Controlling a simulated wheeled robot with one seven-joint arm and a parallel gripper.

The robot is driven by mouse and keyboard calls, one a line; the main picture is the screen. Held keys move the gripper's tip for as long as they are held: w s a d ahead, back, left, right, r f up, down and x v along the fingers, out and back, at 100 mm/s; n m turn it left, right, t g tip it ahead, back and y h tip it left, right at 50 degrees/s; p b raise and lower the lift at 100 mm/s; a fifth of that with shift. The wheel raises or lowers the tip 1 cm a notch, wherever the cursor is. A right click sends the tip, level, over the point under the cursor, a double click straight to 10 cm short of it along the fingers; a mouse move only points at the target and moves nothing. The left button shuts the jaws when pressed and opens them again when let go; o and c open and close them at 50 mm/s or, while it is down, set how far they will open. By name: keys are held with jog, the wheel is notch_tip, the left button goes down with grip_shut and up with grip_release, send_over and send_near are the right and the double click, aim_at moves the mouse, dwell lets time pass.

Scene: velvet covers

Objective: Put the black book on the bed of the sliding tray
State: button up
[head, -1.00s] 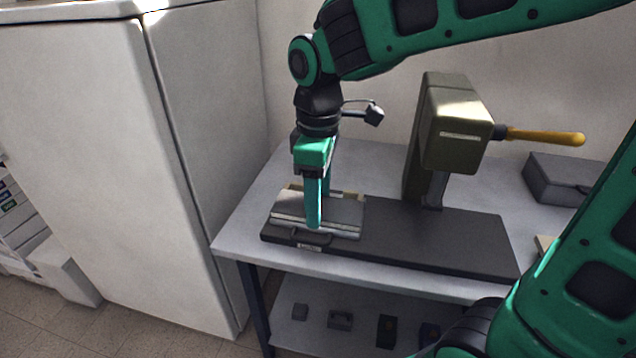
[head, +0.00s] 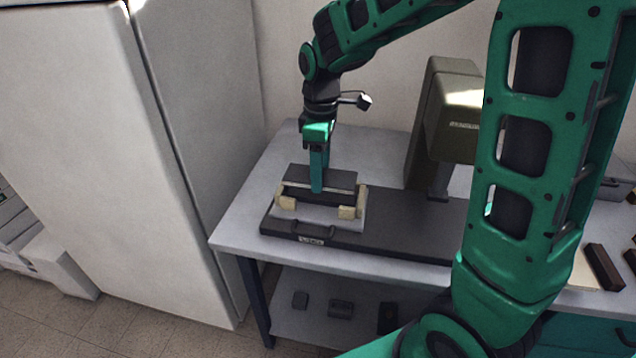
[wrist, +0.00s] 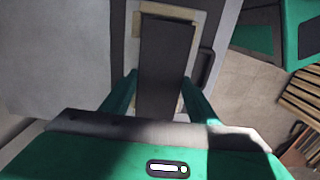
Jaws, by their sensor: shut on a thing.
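The black book (head: 341,180) is in my gripper (head: 317,188), whose fingers are shut on it from above. It lies flat over the bed of the sliding tray (head: 325,216), a pale plate with cream corner blocks (head: 287,198). In the wrist view the book (wrist: 165,60) runs lengthwise between my fingers (wrist: 158,80), inside the cream frame (wrist: 205,18) of the bed. The book looks roughly lined up with the bed. I cannot tell whether it touches the bed or hangs just above it.
The tray rides on a dark base (head: 385,240) with a front handle. An olive press (head: 428,130) stands behind, to the right. A tall white cabinet (head: 80,150) stands left of the table (head: 240,232). My arm hides the table's right part.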

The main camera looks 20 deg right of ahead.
jog(key=shift+w+d+f, duration=0.15)
jog(key=shift+w+f, duration=0.05)
jog(key=shift+f, duration=1.95)
jog(key=shift+f, duration=0.15)
jog(key=o, duration=1.2)
jog(key=shift+o, duration=0.2)
notch_tip(320, 180, up, 12)
jog(key=shift+r, duration=0.15)
